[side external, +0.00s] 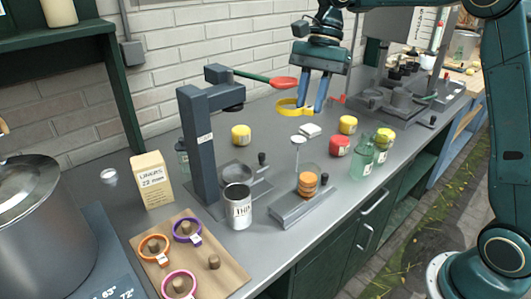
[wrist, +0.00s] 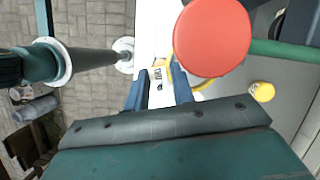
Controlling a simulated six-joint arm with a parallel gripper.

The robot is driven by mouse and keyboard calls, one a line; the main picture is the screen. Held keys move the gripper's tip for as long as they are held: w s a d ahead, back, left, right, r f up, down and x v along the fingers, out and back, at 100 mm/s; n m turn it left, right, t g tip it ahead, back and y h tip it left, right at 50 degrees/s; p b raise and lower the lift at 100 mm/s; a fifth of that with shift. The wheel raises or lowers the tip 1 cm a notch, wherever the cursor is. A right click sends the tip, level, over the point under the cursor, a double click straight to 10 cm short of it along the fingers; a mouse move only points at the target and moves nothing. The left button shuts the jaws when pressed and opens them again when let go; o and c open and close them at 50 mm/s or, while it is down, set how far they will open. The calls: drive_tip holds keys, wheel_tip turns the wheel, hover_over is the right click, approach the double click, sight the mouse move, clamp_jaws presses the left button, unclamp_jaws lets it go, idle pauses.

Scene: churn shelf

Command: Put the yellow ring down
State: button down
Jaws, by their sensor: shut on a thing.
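My gripper (side external: 311,106) points down over the right half of the grey counter and is shut on the yellow ring (side external: 290,108). The ring is held above the counter, out to the left of the fingers. In the wrist view my fingers (wrist: 165,92) show, and only a part of the yellow ring (wrist: 200,84) is visible behind a red disc. A wooden peg board (side external: 228,272) lies at the front left. It carries an orange ring (side external: 143,250), a purple ring (side external: 179,236) and a pink ring (side external: 167,281) around pegs, and one bare peg (side external: 214,262).
A dark press (side external: 200,150) stands mid-counter; its green lever ends in a red knob (side external: 285,83), close beside the ring and large in the wrist view (wrist: 213,38). Jars, a white tin (side external: 238,212), a label box (side external: 152,182) and green bottles (side external: 364,157) stand around.

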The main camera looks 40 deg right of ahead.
drive_tip(key=w+d+f+m+t, duration=0.2)
drive_tip(key=w+d+f+m, duration=0.3)
drive_tip(key=w+f, duration=0.4)
drive_tip(key=m+t, duration=0.1)
drive_tip(key=m, duration=0.2)
hover_over(287, 153)
drive_tip(key=d, duration=0.1)
wheel_tip(287, 153, down, 8)
drive_tip(key=shift+s+d+f, duration=0.15)
drive_tip(key=shift+s, duration=0.15)
drive_tip(key=shift+f, duration=0.15)
drive_tip(key=shift+f, duration=3.2)
drive_tip(key=shift+f, duration=0.55)
drive_tip(key=c, duration=1.1)
unclamp_jaws()
drive_tip(key=shift+r, duration=0.1)
